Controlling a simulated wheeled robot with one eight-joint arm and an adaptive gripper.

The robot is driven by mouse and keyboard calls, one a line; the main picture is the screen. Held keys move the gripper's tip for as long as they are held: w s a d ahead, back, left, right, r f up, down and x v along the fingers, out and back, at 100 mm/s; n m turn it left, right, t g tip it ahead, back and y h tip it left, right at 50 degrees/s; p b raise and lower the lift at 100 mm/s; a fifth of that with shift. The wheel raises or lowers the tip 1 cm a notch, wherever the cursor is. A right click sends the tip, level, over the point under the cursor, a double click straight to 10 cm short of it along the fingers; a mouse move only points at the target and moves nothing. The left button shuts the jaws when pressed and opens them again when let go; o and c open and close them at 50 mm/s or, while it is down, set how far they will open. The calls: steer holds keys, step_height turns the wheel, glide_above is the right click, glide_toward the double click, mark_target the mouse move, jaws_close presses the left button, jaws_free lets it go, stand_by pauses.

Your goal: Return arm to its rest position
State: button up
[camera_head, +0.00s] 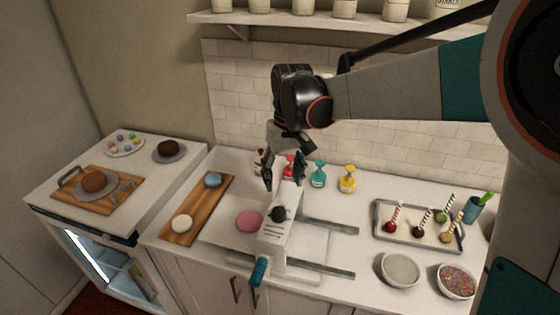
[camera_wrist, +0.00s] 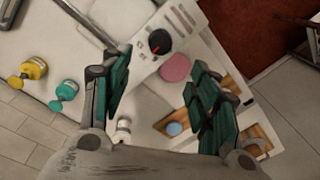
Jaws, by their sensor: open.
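My gripper (camera_head: 284,170) is open and empty, with its green-padded fingers apart. It hangs above the back of a white machine (camera_head: 273,240) on the counter, which has a black knob and a teal handle. My arm reaches in from the right of the head view. In the wrist view my gripper's fingers (camera_wrist: 160,100) frame part of the machine (camera_wrist: 180,22) and a pink disc (camera_wrist: 176,68). The pink disc (camera_head: 249,221) lies just left of the machine in the head view.
Teal (camera_head: 318,174) and yellow (camera_head: 347,179) bottles stand behind the machine, with a red one (camera_head: 289,166) partly hidden by my gripper. A tray (camera_head: 376,222) of cake pops and bowls (camera_head: 398,268) are at right. A wooden board (camera_head: 201,210) lies left. A shelf (camera_head: 275,20) hangs above.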

steer(key=s+d+m+t+b, duration=0.1)
steer(key=s+d+t+b, duration=0.4)
steer(key=s+d, duration=0.5)
steer(key=s+d+f+m+t+b, duration=0.1)
steer(key=s+d+f+b, duration=0.4)
steer(key=s, duration=0.6)
step_height(320, 180, down, 4)
steer(key=shift+d+r+m+t+h+b, duration=0.15)
steer(key=shift+m+t+h+b, duration=0.25)
steer(key=shift+t+b, duration=0.45)
